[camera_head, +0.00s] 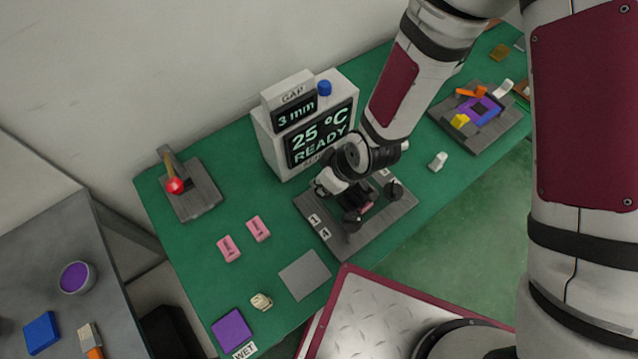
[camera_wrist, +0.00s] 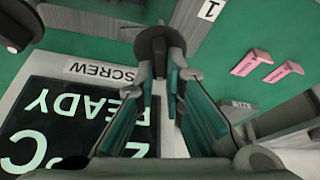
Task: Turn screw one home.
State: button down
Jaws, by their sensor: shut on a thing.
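The grey screw fixture (camera_head: 377,231) lies on the green bench in front of the white display box, with small white number labels on its left edge. In the wrist view, a dark screw with a round flat head (camera_wrist: 158,42) stands between my fingertips. My gripper (camera_wrist: 160,75) is shut on this screw, a finger on each side. In the head view, my gripper (camera_head: 350,203) is low over the fixture and hides part of it. Another dark screw knob (camera_head: 395,190) stands at the fixture's right side. I cannot read which number the held screw has.
The display box (camera_head: 283,151) reads "GAP 3 mm, 25 °C READY" and stands close behind my gripper. A red-tipped lever (camera_head: 174,185), pink blocks (camera_head: 258,229), a grey pad (camera_head: 305,275) and a block tray (camera_head: 479,138) are around. Bench at the front left is partly free.

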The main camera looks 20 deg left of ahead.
jog(key=m+p, duration=0.1)
jog(key=m, duration=0.1)
jog(key=m+t+p, duration=0.1)
jog(key=p, duration=0.1)
jog(key=shift+s+r+m+t, duration=0.15)
jog(key=shift+m+t, duration=0.15)
jog(key=shift+m, duration=0.1)
jog(key=m+h+p, duration=0.1)
jog(key=m+p, duration=0.1)
jog(key=shift+m+t, duration=0.3)
jog(key=shift+t, duration=0.1)
jog(key=m, duration=0.2)
jog(key=shift+w+m+t+h+p, duration=0.3)
jog(key=shift+h+p, duration=0.1)
jog(key=shift+d+m+h, duration=0.15)
jog(key=shift+m+h, duration=0.45)
jog(key=shift+m, duration=1)
jog(key=shift+w, duration=0.1)
jog(key=c, duration=1.7)
grip_release()
